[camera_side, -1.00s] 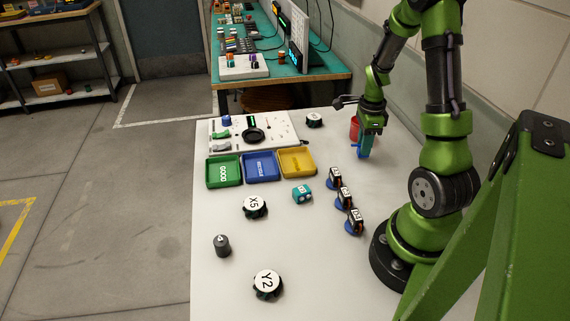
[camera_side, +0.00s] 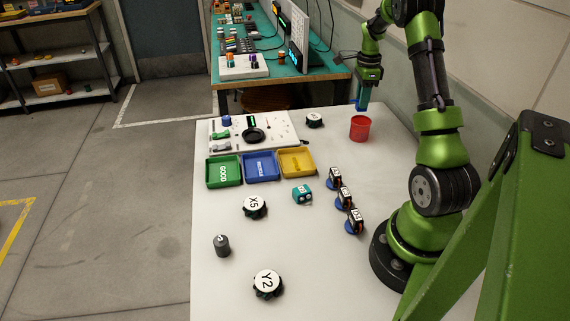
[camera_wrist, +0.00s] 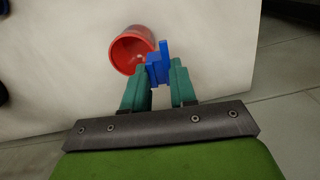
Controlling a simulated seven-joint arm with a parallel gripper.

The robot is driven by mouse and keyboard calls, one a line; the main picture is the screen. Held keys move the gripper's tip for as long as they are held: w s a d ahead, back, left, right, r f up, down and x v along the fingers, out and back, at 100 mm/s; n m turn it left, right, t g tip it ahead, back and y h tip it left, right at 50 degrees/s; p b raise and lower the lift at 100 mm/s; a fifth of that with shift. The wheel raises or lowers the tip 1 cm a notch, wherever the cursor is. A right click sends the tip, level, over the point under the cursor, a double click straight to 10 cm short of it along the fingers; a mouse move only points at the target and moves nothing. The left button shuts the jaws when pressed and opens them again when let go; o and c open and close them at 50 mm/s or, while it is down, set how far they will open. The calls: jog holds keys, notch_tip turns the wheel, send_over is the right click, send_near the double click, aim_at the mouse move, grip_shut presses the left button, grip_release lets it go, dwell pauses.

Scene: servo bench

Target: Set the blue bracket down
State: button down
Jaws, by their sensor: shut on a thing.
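My gripper (camera_side: 368,82) is at the far right end of the white table (camera_side: 290,240), behind the red cup. It is shut on the blue bracket (camera_side: 362,101), which hangs below the fingers. In the wrist view the blue bracket (camera_wrist: 158,64) sits between the two green fingertips of my gripper (camera_wrist: 160,78). How far the bracket is above the table is hard to tell.
A red cup (camera_side: 360,129) stands open on the table close to the bracket; in the wrist view the cup (camera_wrist: 131,50) is just left of it. The table's far edge is close.

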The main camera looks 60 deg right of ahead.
jog(key=w+d+r+n, duration=0.1)
jog(key=w+d+r, duration=0.1)
jog(key=w+d, duration=0.25)
jog(key=shift+n, duration=0.3)
jog(key=f, duration=0.6)
jog(key=a+f, duration=0.1)
jog(key=f, duration=0.2)
jog(key=shift+w+a+f, duration=0.1)
jog(key=shift+w+f, duration=0.05)
jog(key=shift+f, duration=0.15)
jog(key=shift+f, duration=0.15)
jog(key=c, duration=0.9)
grip_release()
